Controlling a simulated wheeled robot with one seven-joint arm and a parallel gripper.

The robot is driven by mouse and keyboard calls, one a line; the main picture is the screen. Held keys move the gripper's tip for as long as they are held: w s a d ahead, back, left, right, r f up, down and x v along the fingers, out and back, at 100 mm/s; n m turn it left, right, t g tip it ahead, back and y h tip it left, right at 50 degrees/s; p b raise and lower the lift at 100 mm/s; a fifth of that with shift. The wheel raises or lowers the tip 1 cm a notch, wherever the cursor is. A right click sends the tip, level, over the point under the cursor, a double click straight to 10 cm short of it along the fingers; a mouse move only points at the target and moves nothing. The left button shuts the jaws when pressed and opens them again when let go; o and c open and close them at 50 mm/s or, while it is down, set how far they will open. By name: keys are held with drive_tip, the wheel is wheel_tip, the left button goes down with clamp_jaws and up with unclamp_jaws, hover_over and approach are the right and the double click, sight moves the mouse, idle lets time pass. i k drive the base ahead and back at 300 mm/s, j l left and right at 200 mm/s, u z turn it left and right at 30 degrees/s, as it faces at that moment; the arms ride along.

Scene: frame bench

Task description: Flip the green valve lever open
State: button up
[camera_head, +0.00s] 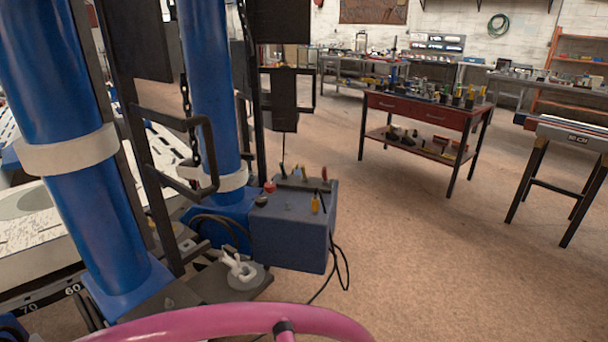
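I cannot make out a green valve lever in the head view. A blue control box (291,232) stands beside the blue column just left of the middle. Several small levers and knobs stick up from it: a red knob (269,187), a yellow-orange handle (315,204), a dark round knob (261,200) and thin dark sticks. None of them clearly looks green. My gripper is not in view, so its position and state cannot be seen.
Two thick blue columns (62,125) with dark metal frames fill the left. A pink curved bar (215,319) crosses the bottom edge. Dark cables hang from the control box. A red workbench (429,111) stands farther back and a grey table (571,132) at right. Open floor lies between.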

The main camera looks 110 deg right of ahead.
sight(284, 176)
drive_tip(key=k+z, duration=0.3)
drive_tip(key=k, duration=0.3)
drive_tip(key=k+l+z, duration=0.1)
drive_tip(key=k+z, duration=0.2)
drive_tip(key=k, duration=0.3)
drive_tip(key=k+l+z, duration=0.2)
drive_tip(key=l, duration=0.25)
drive_tip(key=k+l+z, duration=0.15)
drive_tip(key=l, duration=0.35)
drive_tip(key=k+l+z, duration=0.2)
drive_tip(key=l, duration=0.3)
drive_tip(key=k+l+z, duration=0.15)
drive_tip(key=l, duration=0.4)
drive_tip(key=l+z, duration=0.2)
drive_tip(key=l, duration=0.35)
drive_tip(key=i+l+z, duration=0.1)
drive_tip(key=l, duration=0.3)
drive_tip(key=i+l, duration=0.2)
drive_tip(key=l, duration=0.25)
drive_tip(key=i+l+z, duration=0.15)
drive_tip(key=l, duration=0.25)
drive_tip(key=i+l+u, duration=0.1)
drive_tip(key=u, duration=0.55)
drive_tip(key=l, duration=0.1)
